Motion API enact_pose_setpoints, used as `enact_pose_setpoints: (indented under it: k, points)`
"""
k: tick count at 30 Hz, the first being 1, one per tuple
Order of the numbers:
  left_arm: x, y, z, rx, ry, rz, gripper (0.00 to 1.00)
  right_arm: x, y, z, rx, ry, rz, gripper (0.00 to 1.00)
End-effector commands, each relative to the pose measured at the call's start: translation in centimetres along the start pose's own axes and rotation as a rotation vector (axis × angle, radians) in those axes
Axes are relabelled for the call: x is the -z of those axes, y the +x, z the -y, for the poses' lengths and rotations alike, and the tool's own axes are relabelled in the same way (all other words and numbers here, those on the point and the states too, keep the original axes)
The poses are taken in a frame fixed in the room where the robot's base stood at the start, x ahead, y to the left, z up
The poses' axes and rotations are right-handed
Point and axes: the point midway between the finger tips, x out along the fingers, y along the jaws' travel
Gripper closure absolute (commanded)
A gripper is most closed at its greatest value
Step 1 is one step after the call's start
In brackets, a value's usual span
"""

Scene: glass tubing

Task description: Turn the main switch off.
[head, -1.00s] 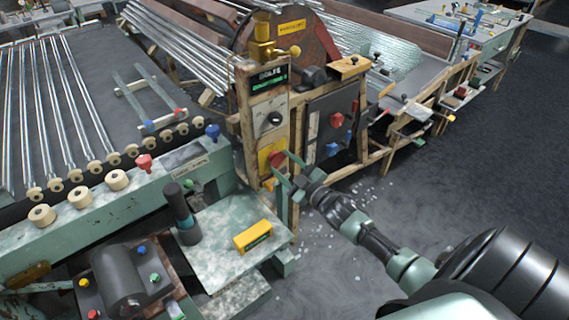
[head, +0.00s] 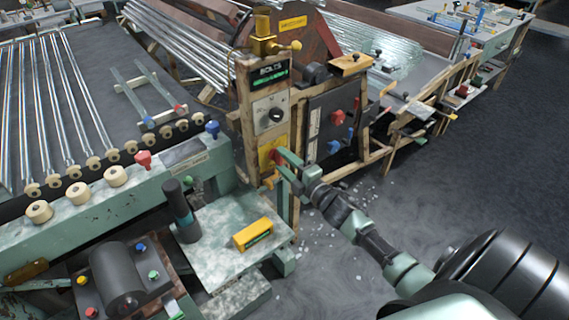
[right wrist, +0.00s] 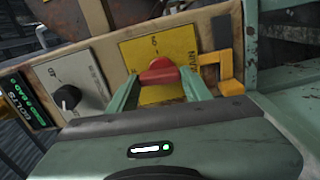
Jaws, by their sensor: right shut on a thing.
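The main switch is a red knob (head: 276,157) on a yellow plate (head: 264,152), on the front of a wooden-framed panel. In the right wrist view the red knob (right wrist: 159,72) lies between the two green fingers, in front of the yellow plate (right wrist: 168,47). My right gripper (head: 281,161) is shut on the knob, one finger on each side of it. The fingers partly cover the knob in the head view. The exact angle of the knob is hard to read. My left gripper is not in view.
Above the switch are a black dial (head: 275,114) and a lit display (head: 270,75). An orange bracket (right wrist: 220,72) sits close beside the yellow plate. A grey box with a red knob (head: 338,117) stands to the right. A green bench (head: 212,232) is at the lower left.

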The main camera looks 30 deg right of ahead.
Motion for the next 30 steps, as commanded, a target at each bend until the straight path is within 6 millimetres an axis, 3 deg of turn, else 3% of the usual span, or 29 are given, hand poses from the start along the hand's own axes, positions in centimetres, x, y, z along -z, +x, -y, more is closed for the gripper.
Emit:
enact_pose_setpoints:
  k: [23, 24, 26, 30]
  points:
    - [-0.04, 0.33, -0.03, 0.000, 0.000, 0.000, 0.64, 0.04, -0.04, 0.13, 0.002, -0.097, 0.000, 0.91]
    - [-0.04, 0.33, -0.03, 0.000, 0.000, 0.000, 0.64, 0.04, -0.04, 0.13, 0.002, -0.098, 0.000, 0.40]
    - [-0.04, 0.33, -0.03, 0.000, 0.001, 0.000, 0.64, 0.04, -0.04, 0.12, 0.002, -0.097, 0.000, 0.29]
    - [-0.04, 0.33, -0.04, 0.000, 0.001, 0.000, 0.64, 0.04, -0.02, 0.09, 0.001, -0.095, 0.000, 0.29]
